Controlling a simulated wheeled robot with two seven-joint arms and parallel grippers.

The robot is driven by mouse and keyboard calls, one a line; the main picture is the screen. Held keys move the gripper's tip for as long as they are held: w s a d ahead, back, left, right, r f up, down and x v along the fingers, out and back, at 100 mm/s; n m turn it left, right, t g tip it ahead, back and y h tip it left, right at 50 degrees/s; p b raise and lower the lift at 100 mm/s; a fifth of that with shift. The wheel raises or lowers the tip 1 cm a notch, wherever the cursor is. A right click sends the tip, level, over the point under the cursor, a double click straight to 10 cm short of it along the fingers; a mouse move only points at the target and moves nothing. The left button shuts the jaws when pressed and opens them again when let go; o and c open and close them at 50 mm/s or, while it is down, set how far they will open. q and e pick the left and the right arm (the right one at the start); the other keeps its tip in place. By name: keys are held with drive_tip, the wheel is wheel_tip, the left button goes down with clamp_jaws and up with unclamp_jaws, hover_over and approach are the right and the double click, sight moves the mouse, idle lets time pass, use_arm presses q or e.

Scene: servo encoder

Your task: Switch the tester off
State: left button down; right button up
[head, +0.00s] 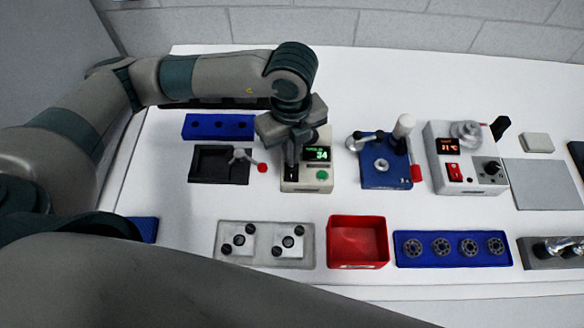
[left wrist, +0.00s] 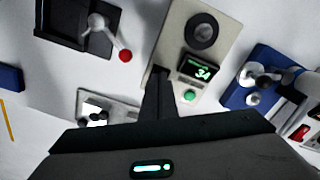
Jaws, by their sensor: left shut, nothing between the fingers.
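A beige box with a green lit display reading 34 (head: 317,154) and a green button (head: 322,175) stands near the middle of the table; I take it to be the tester. It also shows in the left wrist view, with its display (left wrist: 199,70), green button (left wrist: 190,96) and a dark round part (left wrist: 202,32). My left gripper (head: 291,176) is shut and empty, pointing down over the left part of the box. In the left wrist view its fingers (left wrist: 158,85) hide part of the panel beside the button. I cannot tell whether the tips touch. My right gripper is not in view.
A grey unit (head: 460,187) with an orange display and red rocker stands right. Between it and the tester is a blue fixture (head: 383,178). A black tray (head: 208,172) with a red-knobbed lever is left. A red bin (head: 357,240) and blue rack (head: 453,262) are in front.

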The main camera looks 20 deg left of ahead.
use_arm(q)
drive_tip(key=shift+f+b, duration=0.7)
drive_tip(key=shift+f, duration=0.05)
idle(1.0)
drive_tip(key=shift+r, duration=0.15)
wheel_tip(320, 180, up, 7)
drive_tip(key=p, duration=0.4)
idle(0.5)
idle(0.6)
